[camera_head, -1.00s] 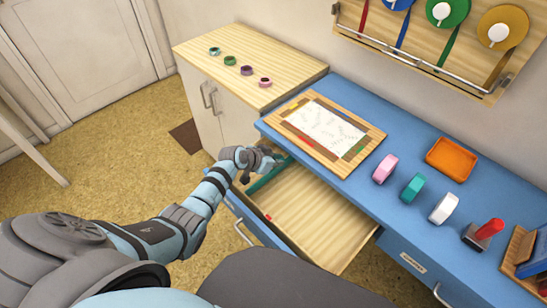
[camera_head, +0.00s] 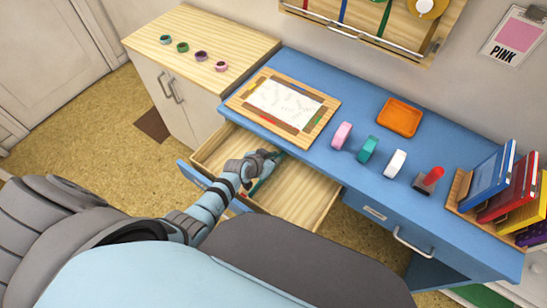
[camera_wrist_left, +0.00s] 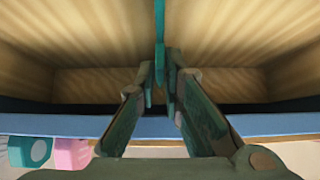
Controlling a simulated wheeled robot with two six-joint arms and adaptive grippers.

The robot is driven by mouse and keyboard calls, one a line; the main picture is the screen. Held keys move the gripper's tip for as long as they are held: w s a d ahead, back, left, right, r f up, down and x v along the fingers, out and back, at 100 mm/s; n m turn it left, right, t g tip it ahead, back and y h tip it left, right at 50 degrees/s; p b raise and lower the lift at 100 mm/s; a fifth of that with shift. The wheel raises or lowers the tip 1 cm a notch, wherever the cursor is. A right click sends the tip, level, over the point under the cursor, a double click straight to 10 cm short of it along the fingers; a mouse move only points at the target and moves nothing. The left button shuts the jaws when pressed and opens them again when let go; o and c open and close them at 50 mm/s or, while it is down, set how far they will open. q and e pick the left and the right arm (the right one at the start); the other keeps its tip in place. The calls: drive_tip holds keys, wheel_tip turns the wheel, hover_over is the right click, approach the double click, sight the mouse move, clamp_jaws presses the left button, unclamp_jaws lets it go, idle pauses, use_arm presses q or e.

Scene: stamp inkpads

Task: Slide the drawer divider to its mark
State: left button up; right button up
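The teal drawer divider (camera_head: 262,184) stands upright across the open wooden drawer (camera_head: 308,198), with bare drawer floor on both sides of it. My left gripper (camera_head: 271,157) is down in the drawer at the divider. In the left wrist view the divider (camera_wrist_left: 160,32) runs between the two fingers (camera_wrist_left: 160,85), which are close against its sides. The red mark is not visible now; my left arm covers part of the drawer front (camera_head: 192,174). My right gripper is out of view.
The blue desk (camera_head: 325,130) above the drawer holds a framed board (camera_head: 262,118), pink, teal and white round pieces, an orange tray (camera_head: 399,118) and a red-handled stamp (camera_head: 430,180). A wooden-topped cabinet (camera_head: 200,45) stands left.

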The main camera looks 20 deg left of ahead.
use_arm(q)
drive_tip(key=shift+o, duration=1.3)
drive_tip(key=v, duration=1.2)
